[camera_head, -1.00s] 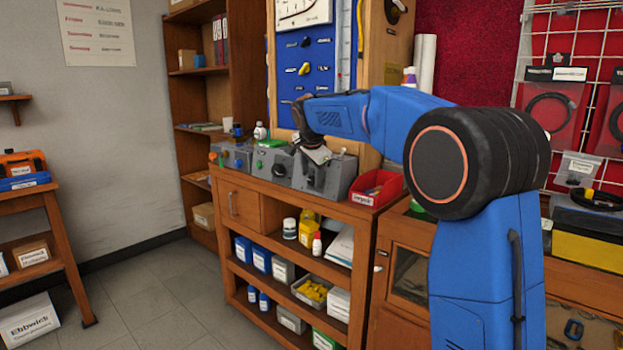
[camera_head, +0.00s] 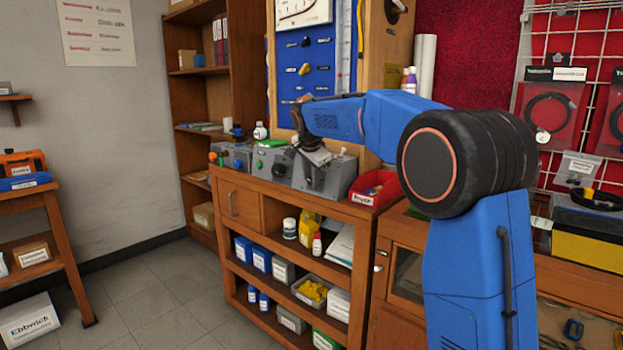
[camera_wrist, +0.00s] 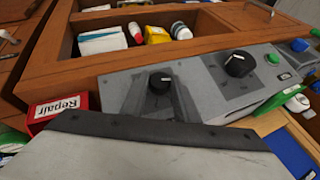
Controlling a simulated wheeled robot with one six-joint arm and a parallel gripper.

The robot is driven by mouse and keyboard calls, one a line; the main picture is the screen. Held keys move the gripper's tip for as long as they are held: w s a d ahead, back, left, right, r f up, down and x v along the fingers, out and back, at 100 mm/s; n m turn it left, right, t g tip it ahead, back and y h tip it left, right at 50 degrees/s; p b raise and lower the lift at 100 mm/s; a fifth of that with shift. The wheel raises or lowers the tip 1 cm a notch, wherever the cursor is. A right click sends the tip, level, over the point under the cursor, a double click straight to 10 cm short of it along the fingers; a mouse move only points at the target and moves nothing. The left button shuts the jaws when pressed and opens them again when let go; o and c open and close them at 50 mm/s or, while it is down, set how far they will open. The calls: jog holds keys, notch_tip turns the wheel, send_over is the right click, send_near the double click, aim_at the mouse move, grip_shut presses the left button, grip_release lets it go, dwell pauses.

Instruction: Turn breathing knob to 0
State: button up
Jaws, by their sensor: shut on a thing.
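My gripper (camera_head: 316,157) is at the right grey instrument box (camera_head: 334,181), low over its sloped face. In the wrist view a black knob (camera_wrist: 160,82) with a pale pointer mark sits on this box's grey panel (camera_wrist: 118,92). My gripper is shut on this knob, as far as I can tell. The knob's scale is too small to read. A second black knob (camera_wrist: 238,63) sits on the neighbouring box and is free.
The green-topped box (camera_head: 268,163) stands close on the left. A red bin (camera_head: 375,187) stands close on the right, on the same wooden cabinet (camera_head: 295,199). A blue panel (camera_head: 304,68) stands behind.

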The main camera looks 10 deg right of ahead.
jog(key=g, duration=0.1)
jog(key=n+g+h, duration=0.2)
jog(key=shift+w+a+g, duration=0.25)
jog(key=shift+w+g, duration=0.15)
jog(key=shift+w+a+n+g+h, duration=0.15)
jog(key=shift+n+g+h, duration=0.85)
jog(key=shift+g+h, duration=0.35)
jog(key=o, duration=1.1)
jog(key=shift+c, duration=0.2)
jog(key=shift+r, duration=0.1)
